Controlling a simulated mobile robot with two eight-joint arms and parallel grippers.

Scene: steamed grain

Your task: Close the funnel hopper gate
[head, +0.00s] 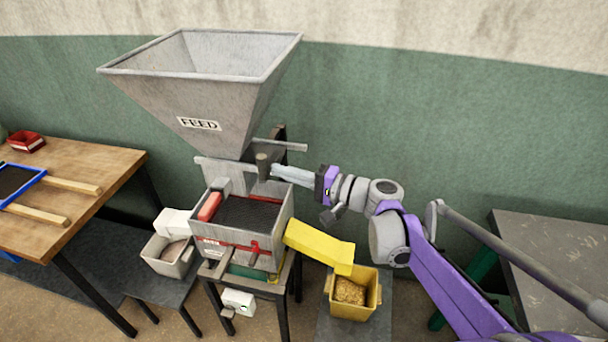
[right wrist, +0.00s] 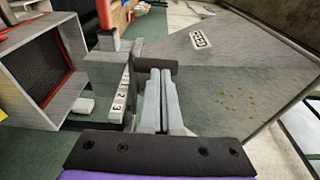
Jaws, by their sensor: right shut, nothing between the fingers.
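The grey funnel hopper (head: 200,85) with a FEED label stands above the sieve machine; it also shows in the right wrist view (right wrist: 215,80). Under its mouth is a grey gate plate (head: 225,170) with a dark, round handle (head: 262,166). In the right wrist view the handle (right wrist: 158,66) lies just beyond my fingertips, beside a scale marked 1, 2, 3 (right wrist: 121,95). My right gripper (head: 274,171) is shut and empty, its tips at the handle from the right. I cannot tell whether they touch it. My left gripper is not in view.
A yellow chute (head: 319,246) slopes down to a yellow bin (head: 353,308) of grain below my right arm. A white bin (head: 168,258) stands left of the sieve box (head: 240,240). A wooden table (head: 110,165) is at left, a grey table (head: 560,255) at right.

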